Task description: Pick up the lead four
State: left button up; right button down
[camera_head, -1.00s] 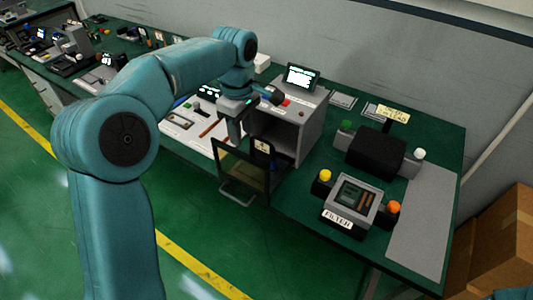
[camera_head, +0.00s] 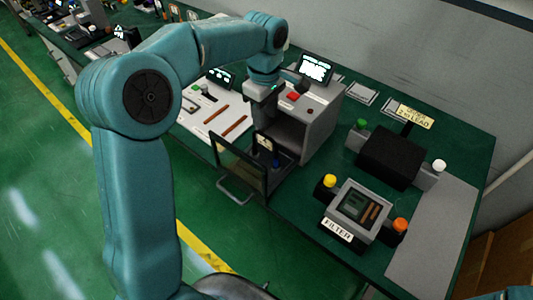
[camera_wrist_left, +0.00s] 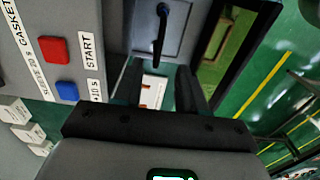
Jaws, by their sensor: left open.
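My left gripper (camera_head: 263,118) is open and empty. It points down beside the open front of the grey box-shaped machine (camera_head: 318,122). Two thin brown sticks, perhaps leads, lie on the white board (camera_head: 190,122): one stick (camera_head: 234,128) is nearer the machine, the other stick (camera_head: 216,114) is behind it. I cannot tell which is lead four. In the left wrist view, the gripper's dark fingers (camera_wrist_left: 160,88) stand apart, with part of the white board and small brown marks between them. A dark pin with a blue top (camera_wrist_left: 162,22) shows beyond them. My right gripper is not in view.
The machine's door (camera_head: 239,168) hangs open at the front. A filter unit (camera_head: 357,208) with yellow and orange knobs and a black box (camera_head: 391,157) stand to the right. A grey mat (camera_head: 435,240) is clear. Red (camera_wrist_left: 55,50) and blue (camera_wrist_left: 65,90) buttons are close to the wrist.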

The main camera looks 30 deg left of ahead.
aim_at(264, 136)
pick_arm(q)
notch_tip(264, 136, down, 7)
jog(key=shift+w+f, duration=0.15)
jog(key=shift+f, duration=0.05)
jog(key=shift+s+f+p, duration=0.25)
jog(key=shift+f+p, duration=0.15)
jog(key=shift+f, duration=0.05)
jog(key=f, duration=0.1)
jog(key=f+p, duration=0.1)
jog(key=f, duration=0.2)
jog(key=shift+w, duration=0.25)
jog(key=shift+f, duration=0.4)
jog(key=shift+s+a+f, duration=0.1)
jog(key=shift+s, duration=0.05)
grip_shut()
